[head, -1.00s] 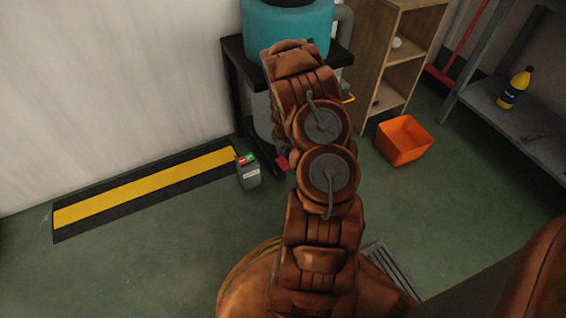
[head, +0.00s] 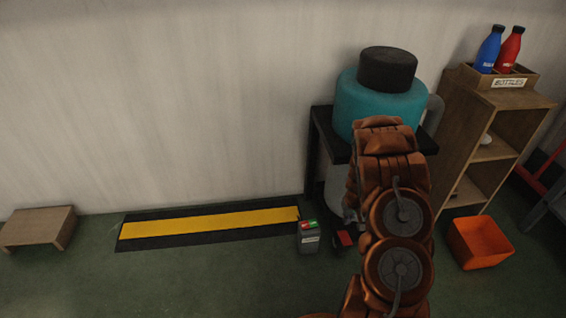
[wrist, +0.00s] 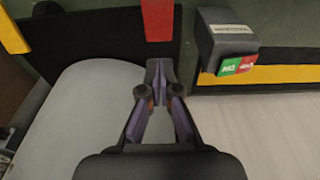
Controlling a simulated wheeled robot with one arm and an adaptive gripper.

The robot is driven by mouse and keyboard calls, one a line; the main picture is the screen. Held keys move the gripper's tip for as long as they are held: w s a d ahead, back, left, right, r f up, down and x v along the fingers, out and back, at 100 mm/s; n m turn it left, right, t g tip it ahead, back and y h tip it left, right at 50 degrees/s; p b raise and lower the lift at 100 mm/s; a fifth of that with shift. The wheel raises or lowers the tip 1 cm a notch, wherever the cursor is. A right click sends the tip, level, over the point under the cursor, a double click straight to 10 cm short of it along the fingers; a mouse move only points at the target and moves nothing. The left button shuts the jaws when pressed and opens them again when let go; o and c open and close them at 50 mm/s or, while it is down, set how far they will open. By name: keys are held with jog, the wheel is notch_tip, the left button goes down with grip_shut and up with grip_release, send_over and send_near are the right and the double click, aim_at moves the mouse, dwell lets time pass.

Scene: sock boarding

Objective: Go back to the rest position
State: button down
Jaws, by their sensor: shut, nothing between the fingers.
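My gripper (wrist: 158,72) is shut and empty in the wrist view, its fingertips together. In front of its tips are a red part (wrist: 158,18) on a black surface and, to the right, a grey box (wrist: 230,35) with a green and a red button. A pale rounded body (wrist: 85,105) fills the left below the tips; I cannot tell whether the fingers touch it. In the head view my arm is folded upright in front of a machine with a teal drum (head: 372,104), and the gripper is mostly hidden behind the arm.
The grey button box (head: 310,240) stands on the floor by a yellow-and-black strip (head: 210,222). An orange bin (head: 480,243) and a wooden shelf (head: 520,99) with blue and red bottles are at right.

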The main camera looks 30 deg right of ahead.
jog(key=s+a+r+p, duration=0.2)
jog(key=a+r+p, duration=0.5)
jog(key=r, duration=0.8)
jog(key=s+a+r+n+g+p, duration=0.15)
jog(key=a+r+p, duration=0.55)
jog(key=r, duration=0.9)
jog(key=s+a+r+p, duration=0.2)
jog(key=a+r+p, duration=0.5)
jog(key=r, duration=0.8)
jog(key=s+a+r+n+g+p, duration=0.1)
jog(key=s+a+r+p, duration=0.7)
jog(key=s+r, duration=0.4)
jog(key=s+a+r+n+g+p, duration=0.1)
jog(key=s+a+r+p, duration=0.8)
jog(key=r, duration=0.7)
jog(key=s, duration=0.3)
jog(key=shift+s+a+r+n+y+p, duration=0.15)
jog(key=shift+s+r+n+y+p, duration=0.15)
jog(key=shift+s+n+p, duration=0.1)
